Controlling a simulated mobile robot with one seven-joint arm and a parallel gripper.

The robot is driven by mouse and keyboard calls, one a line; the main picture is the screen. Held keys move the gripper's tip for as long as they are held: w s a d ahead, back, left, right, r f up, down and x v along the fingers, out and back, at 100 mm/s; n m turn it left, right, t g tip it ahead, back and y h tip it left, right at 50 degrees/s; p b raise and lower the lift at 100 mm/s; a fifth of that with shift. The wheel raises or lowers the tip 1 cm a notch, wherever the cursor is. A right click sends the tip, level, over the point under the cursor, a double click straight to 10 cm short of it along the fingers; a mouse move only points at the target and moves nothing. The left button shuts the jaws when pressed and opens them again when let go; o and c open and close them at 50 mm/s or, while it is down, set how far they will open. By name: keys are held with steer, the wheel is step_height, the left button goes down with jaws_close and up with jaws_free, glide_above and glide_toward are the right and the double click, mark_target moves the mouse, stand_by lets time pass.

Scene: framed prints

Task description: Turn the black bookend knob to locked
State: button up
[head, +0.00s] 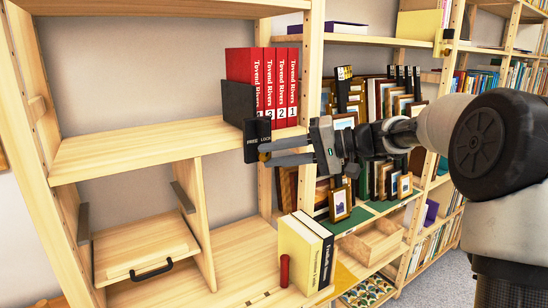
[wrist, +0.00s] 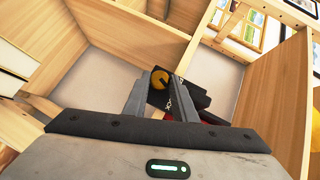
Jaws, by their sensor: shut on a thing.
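The black bookend (head: 236,104) stands on the middle shelf at the left end of several red books (head: 272,85). Its front plate (head: 257,131) carries the words FREE and LOCK. My gripper (head: 266,153) reaches in from the right, its fingertips at the lower part of this plate. The fingers partly hide the knob and plate. I cannot tell which word the knob points to.
Framed prints (head: 385,100) fill the bay to the right, close to my arm. Below stand a yellow book (head: 298,250), a black book and a red cylinder (head: 284,270). A wooden drawer (head: 145,250) is at lower left. The shelf left of the bookend is clear.

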steer(key=shift+f+m+y+b, duration=0.15)
steer(key=shift+m+y+b, duration=0.1)
steer(key=shift+m+y, duration=0.4)
steer(key=shift+f+m+y+b, duration=0.15)
steer(key=shift+m+y+b, duration=0.1)
steer(key=shift+m+y, duration=0.35)
steer(key=shift+y, duration=0.25)
steer(key=o, duration=1)
steer(key=s+d, duration=0.1)
steer(key=d, duration=0.4)
steer(key=s+d+p, duration=0.1)
steer(key=d, duration=0.5)
steer(key=s+d, duration=0.1)
steer(key=d, duration=0.5)
steer(key=shift+s+f+p, duration=0.1)
steer(key=shift+s+p, duration=0.1)
steer(key=shift+p, duration=0.1)
